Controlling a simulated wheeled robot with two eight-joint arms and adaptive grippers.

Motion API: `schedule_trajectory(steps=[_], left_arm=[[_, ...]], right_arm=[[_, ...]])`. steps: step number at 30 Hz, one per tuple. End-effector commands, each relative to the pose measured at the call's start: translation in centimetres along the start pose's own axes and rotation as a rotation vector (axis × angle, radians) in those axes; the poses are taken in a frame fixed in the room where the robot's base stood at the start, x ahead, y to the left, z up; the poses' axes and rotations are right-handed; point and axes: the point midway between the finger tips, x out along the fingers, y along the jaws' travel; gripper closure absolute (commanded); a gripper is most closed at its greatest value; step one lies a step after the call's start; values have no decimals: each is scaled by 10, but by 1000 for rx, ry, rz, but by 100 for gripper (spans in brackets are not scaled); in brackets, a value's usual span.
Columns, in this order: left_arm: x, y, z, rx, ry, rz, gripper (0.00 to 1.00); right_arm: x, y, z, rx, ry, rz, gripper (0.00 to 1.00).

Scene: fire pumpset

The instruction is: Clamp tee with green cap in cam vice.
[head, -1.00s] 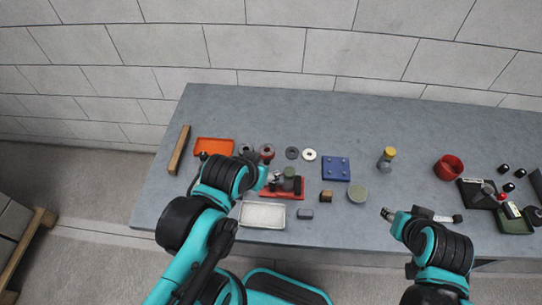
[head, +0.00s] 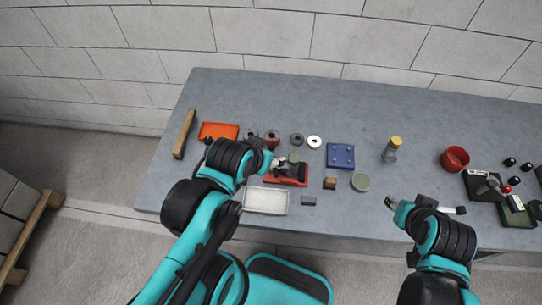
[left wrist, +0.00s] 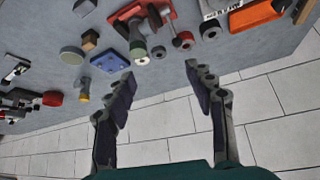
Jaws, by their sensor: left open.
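The red cam vice (head: 280,181) lies on the bench in front of my left arm. It also shows at the top of the left wrist view (left wrist: 165,10). The tee with green cap (head: 295,157) appears at the vice's far side. In the left wrist view a greenish-grey capped part (left wrist: 138,49) stands at the vice; I cannot tell whether it is clamped. My left gripper (head: 272,164) is close beside them, its fingers (left wrist: 161,70) open and empty, apart from the part. My right gripper (head: 390,202) is over the bench's front, too small to read.
A white tray (head: 248,202) and a grey block (head: 308,201) lie in front of the vice. A blue plate (head: 340,165), wooden cube (head: 329,183), green disc (head: 361,182) and yellow-capped bottle (head: 396,143) are to the right. An orange tray (head: 220,129) is behind left.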

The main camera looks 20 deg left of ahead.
Motion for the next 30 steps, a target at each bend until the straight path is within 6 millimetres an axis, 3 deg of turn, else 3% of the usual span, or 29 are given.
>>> schedule_trajectory(steps=[5, 11, 20, 30], left_arm=[[0, 0, 0, 0, 0, 0, 48], [0, -2, -11, -10, -45, -1, 100], [26, -15, -69, -63, -320, 4, 100], [101, -40, -112, -128, -659, 34, 100]], right_arm=[[0, 0, 0, 0, 0, 0, 60], [0, 0, 0, 0, 0, 0, 60], [0, 0, 0, 0, 0, 0, 60], [0, 0, 0, 0, 0, 0, 60]])
